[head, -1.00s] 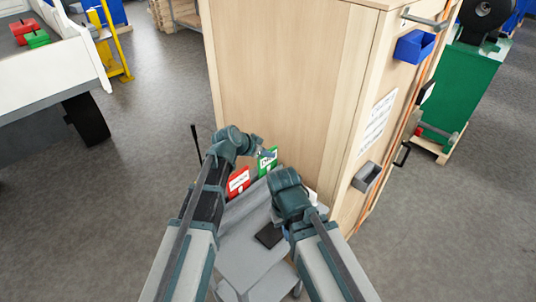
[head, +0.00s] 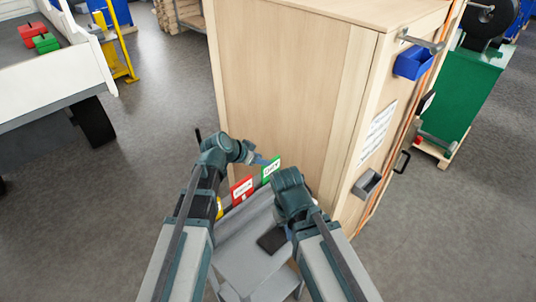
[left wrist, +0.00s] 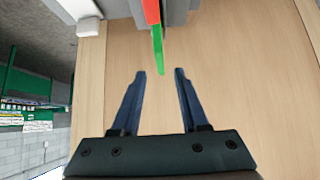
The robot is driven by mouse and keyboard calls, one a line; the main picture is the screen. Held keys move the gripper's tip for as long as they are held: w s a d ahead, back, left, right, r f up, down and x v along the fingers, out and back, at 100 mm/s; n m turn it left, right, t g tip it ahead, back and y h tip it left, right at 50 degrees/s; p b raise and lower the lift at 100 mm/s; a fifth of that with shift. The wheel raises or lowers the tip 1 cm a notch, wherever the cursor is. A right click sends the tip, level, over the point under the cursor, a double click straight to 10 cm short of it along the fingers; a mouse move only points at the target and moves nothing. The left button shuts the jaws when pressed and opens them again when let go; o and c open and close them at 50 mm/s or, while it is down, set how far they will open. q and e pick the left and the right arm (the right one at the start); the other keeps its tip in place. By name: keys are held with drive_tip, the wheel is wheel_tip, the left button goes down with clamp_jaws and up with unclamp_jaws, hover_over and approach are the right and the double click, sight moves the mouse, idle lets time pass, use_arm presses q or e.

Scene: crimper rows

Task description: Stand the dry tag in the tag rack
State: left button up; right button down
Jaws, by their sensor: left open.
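A green tag (head: 271,170) with a white label stands in the head view just past my left gripper. Its print is too small to read surely. In the left wrist view the green tag (left wrist: 158,50) shows edge-on, ahead of and between the fingertips. My left gripper (head: 262,160) is open and empty; its two blue fingers (left wrist: 160,72) are apart and not closed on the tag. A red tag (head: 242,190) with a white label stands left of the green one. My right gripper's fingers are hidden behind its wrist. I cannot make out the tag rack surely.
A tall wooden cabinet (head: 290,80) stands close beyond the tags. Its right side bears a blue bin (head: 413,64) and a grey holder (head: 366,185). A grey surface (head: 240,265) holds a dark flat piece (head: 272,240). Open floor lies at left and right.

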use_arm(q)
drive_tip(key=p+v, duration=0.3)
drive_tip(key=v, duration=0.2)
drive_tip(key=s+f+n+g+y, duration=0.2)
drive_tip(key=s+f+g+y, duration=0.1)
drive_tip(key=s, duration=0.7)
drive_tip(key=s+f+n+g+y, duration=0.3)
drive_tip(key=s+y, duration=0.1)
drive_tip(key=s, duration=0.7)
drive_tip(key=shift+g+y, duration=0.4)
drive_tip(key=shift+s+a, duration=0.1)
drive_tip(key=shift+s, duration=0.1)
